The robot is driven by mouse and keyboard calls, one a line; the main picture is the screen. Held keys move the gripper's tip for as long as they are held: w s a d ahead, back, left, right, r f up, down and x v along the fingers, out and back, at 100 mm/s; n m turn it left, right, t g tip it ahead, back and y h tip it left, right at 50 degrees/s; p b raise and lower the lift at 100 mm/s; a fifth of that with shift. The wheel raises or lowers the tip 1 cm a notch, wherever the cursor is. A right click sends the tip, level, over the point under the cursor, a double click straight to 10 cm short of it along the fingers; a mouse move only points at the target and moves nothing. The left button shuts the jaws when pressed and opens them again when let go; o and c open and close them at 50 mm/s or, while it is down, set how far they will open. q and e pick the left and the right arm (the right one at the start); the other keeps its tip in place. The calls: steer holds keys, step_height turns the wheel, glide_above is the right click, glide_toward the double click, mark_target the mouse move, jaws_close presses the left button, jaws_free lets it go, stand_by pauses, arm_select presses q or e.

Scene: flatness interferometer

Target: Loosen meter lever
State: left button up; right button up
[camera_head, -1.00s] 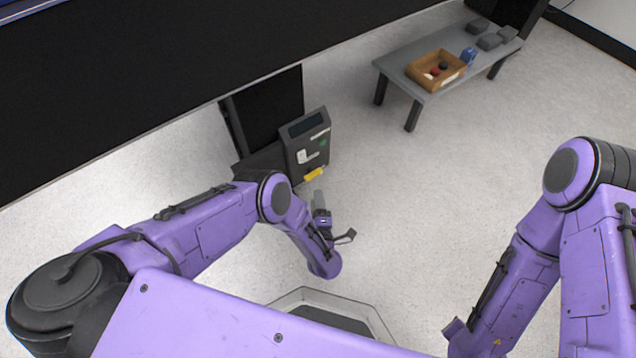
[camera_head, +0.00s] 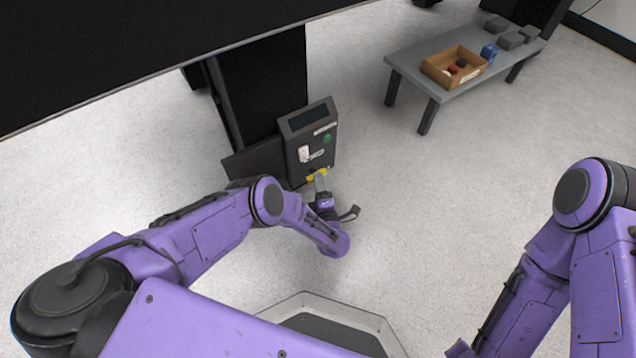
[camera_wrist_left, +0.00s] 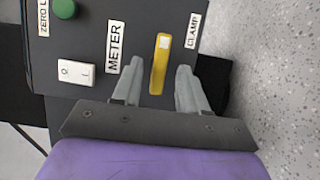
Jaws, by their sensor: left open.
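The meter lever is a yellow handle with a pale patch near one end. In the left wrist view the lever (camera_wrist_left: 159,66) stands between the labels METER and CLAMP on the dark meter box (camera_wrist_left: 140,25). My left gripper (camera_wrist_left: 158,80) is open, with one finger on each side of the lever and gaps showing on both sides. In the head view the box (camera_head: 309,148) stands below the big black slab, and my left gripper (camera_head: 320,182) is at its lower front, partly covering the yellow lever (camera_head: 311,175). My right gripper is not in view.
The box carries a white rocker switch (camera_wrist_left: 76,73) and a green button (camera_wrist_left: 63,8). A grey low table (camera_head: 408,66) at the upper right holds a wooden tray (camera_head: 437,75), a blue item (camera_head: 489,52) and dark blocks. The floor between is clear.

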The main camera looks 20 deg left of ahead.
arm_select(q)
steer(key=shift+x, duration=1)
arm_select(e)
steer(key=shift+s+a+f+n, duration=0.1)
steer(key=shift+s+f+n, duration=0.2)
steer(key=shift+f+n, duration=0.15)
arm_select(q)
jaws_close()
